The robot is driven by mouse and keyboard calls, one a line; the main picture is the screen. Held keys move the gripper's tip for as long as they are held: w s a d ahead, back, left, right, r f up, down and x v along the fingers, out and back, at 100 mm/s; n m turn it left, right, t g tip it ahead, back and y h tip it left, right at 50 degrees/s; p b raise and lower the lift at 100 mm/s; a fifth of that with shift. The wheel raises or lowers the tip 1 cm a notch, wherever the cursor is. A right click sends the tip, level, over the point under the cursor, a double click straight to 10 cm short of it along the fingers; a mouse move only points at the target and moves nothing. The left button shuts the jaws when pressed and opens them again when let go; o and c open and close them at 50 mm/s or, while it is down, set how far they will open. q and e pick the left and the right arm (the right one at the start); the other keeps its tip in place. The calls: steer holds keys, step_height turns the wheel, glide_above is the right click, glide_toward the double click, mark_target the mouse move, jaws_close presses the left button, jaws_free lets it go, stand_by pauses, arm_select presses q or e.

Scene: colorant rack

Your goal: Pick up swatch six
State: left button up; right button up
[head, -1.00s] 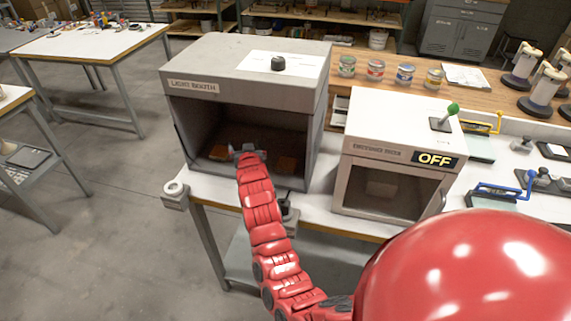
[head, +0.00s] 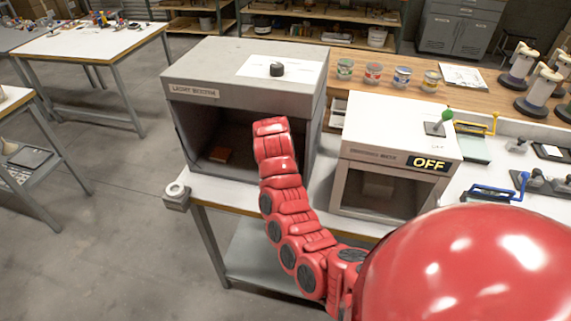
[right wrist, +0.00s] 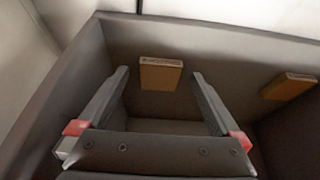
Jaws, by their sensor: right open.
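My right arm reaches into the open front of the grey light booth (head: 240,91), and the arm hides its gripper in the head view. In the right wrist view my right gripper (right wrist: 160,76) is open and empty. A small brown swatch block (right wrist: 161,74) with a pale labelled edge shows between its fingertips, apart from both fingers. A second similar block (right wrist: 288,87) lies to the right, outside the fingers. In the head view one orange-brown block (head: 219,155) shows on the booth floor, left of the arm. The labels are too small to read, so I cannot tell which is swatch six.
The booth's side walls stand close around the gripper. A white box (head: 401,132) with an OFF display and a green-knobbed lever stands to the right. A black knob (head: 277,70) sits on the booth's top. Several paint cans (head: 373,72) stand on the wooden bench behind.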

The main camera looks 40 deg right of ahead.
steer(key=shift+p+x, duration=0.55)
steer(key=shift+x, duration=1)
steer(key=shift+w, duration=0.15)
steer(key=shift+r, duration=0.1)
steer(key=shift+c, duration=0.2)
steer(key=c, duration=1.2)
steer(key=shift+o, duration=0.2)
